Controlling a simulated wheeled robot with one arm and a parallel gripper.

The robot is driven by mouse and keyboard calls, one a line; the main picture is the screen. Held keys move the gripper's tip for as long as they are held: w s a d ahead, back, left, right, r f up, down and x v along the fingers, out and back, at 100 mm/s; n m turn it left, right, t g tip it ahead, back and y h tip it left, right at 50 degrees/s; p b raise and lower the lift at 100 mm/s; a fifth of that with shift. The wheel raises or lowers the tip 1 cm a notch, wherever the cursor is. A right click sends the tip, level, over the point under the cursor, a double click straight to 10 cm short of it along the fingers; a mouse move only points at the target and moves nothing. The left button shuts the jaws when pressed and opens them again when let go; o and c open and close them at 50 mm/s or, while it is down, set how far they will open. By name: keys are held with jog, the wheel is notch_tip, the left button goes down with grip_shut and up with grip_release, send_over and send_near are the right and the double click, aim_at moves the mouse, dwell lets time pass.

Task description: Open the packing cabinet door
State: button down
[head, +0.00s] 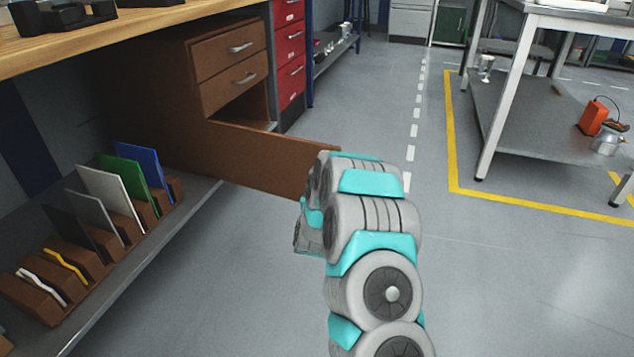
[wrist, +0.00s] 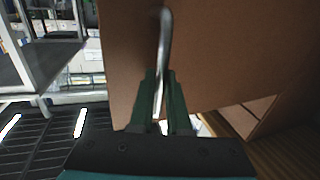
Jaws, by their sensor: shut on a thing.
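The brown packing cabinet (head: 165,85) stands under the wooden bench, with two drawers at its top. Its door (head: 265,155) stands well open, swung out over the floor, and a dark opening shows above and behind it. In the wrist view the door (wrist: 230,50) fills much of the upper middle and right. A metal bar handle (wrist: 165,40) on the door runs down between the fingers of my gripper (wrist: 162,85), which is shut on it. In the head view my own arm hides the gripper and the handle.
A low grey shelf (head: 150,255) with brown racks of upright coloured panels lies left of the door. A red drawer unit (head: 289,50) stands beyond the cabinet. The grey floor (head: 480,280) is clear to the right, up to a metal workbench (head: 530,130).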

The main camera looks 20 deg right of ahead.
jog(key=shift+r, duration=0.1)
jog(key=c, duration=0.9)
grip_release()
jog(key=shift+s, duration=0.1)
jog(key=v, duration=0.7)
jog(key=shift+s+a+p, duration=0.2)
jog(key=shift+s+p, duration=0.1)
